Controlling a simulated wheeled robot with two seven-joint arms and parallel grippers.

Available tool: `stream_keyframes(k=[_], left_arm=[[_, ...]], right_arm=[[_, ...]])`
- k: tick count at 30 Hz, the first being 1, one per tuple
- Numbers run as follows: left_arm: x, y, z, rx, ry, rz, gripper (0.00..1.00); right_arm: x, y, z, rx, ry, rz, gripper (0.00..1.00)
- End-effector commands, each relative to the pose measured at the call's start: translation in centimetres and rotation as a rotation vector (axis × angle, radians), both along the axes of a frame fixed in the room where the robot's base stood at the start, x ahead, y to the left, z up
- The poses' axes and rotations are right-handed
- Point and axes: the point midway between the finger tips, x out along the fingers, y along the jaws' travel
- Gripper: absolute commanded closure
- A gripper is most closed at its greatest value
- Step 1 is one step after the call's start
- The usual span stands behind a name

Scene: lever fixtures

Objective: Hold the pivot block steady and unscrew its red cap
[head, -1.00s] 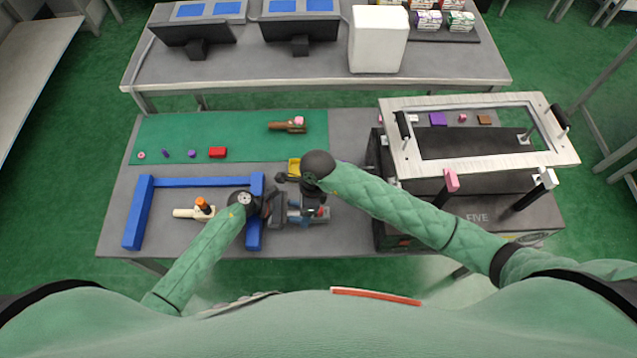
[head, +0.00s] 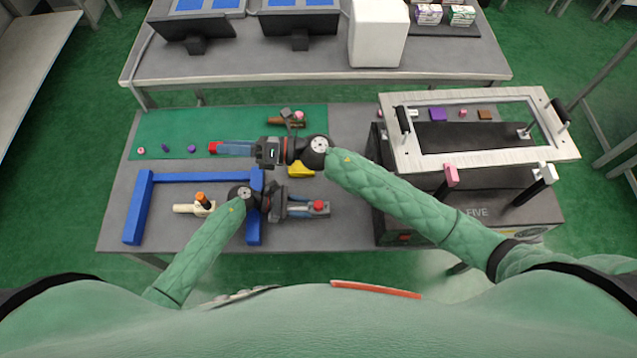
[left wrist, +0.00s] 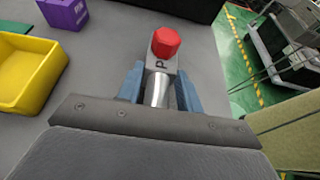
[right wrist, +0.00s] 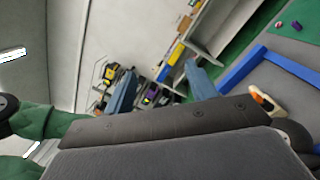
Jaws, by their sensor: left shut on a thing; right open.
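The grey pivot block (head: 308,212) is near the table's front edge, right of the blue frame. Its red cap (head: 319,206) is on its right end. In the left wrist view the block (left wrist: 161,66) carries a letter P, and the red cap (left wrist: 165,42) sits on its far end. My left gripper (head: 305,207) is shut on the block, with a blue finger on each side. My right gripper (head: 228,148) is open and points left over the green mat, away from the block. In the right wrist view nothing shows between its fingers (right wrist: 160,85).
A yellow tray (head: 301,171) lies behind the pivot block. A blue frame (head: 200,181) and a white part with an orange cap (head: 201,202) are at left. A red block (head: 214,148) shows at the right gripper's tips. A black fixture (head: 470,205) stands at right.

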Motion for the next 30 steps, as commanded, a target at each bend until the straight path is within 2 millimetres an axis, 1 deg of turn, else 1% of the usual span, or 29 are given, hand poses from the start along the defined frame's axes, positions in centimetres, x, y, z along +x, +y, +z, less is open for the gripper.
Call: stream_keyframes(k=[1,3,6,10,14,18,22,26,30], left_arm=[[0.0,0.0,0.0,0.000,0.000,0.000,0.96],[0.0,0.0,0.0,0.000,0.000,0.000,0.96],[0.0,0.0,0.0,0.000,0.000,0.000,0.96],[0.0,0.0,0.0,0.000,0.000,0.000,0.96],[0.0,0.0,0.0,0.000,0.000,0.000,0.96],[0.0,0.0,0.0,0.000,0.000,0.000,0.96],[0.0,0.0,0.0,0.000,0.000,0.000,0.96],[0.0,0.0,0.0,0.000,0.000,0.000,0.96],[0.0,0.0,0.0,0.000,0.000,0.000,0.96]], right_arm=[[1.1,-0.2,0.9,0.039,0.049,-0.049,0.44],[2.7,-0.5,1.8,0.087,0.125,-0.122,0.44],[5.0,-1.2,2.7,0.144,0.235,-0.227,0.44],[7.9,-2.3,2.9,0.193,0.385,-0.361,0.44],[10.5,-3.6,2.1,0.214,0.538,-0.493,0.44],[12.6,-5.0,0.3,0.204,0.705,-0.628,0.44],[13.8,-6.3,-2.0,0.165,0.860,-0.746,0.44],[14.1,-7.5,-4.8,0.097,1.011,-0.855,0.44],[13.5,-8.7,-7.9,-0.009,1.164,-0.960,0.44]])
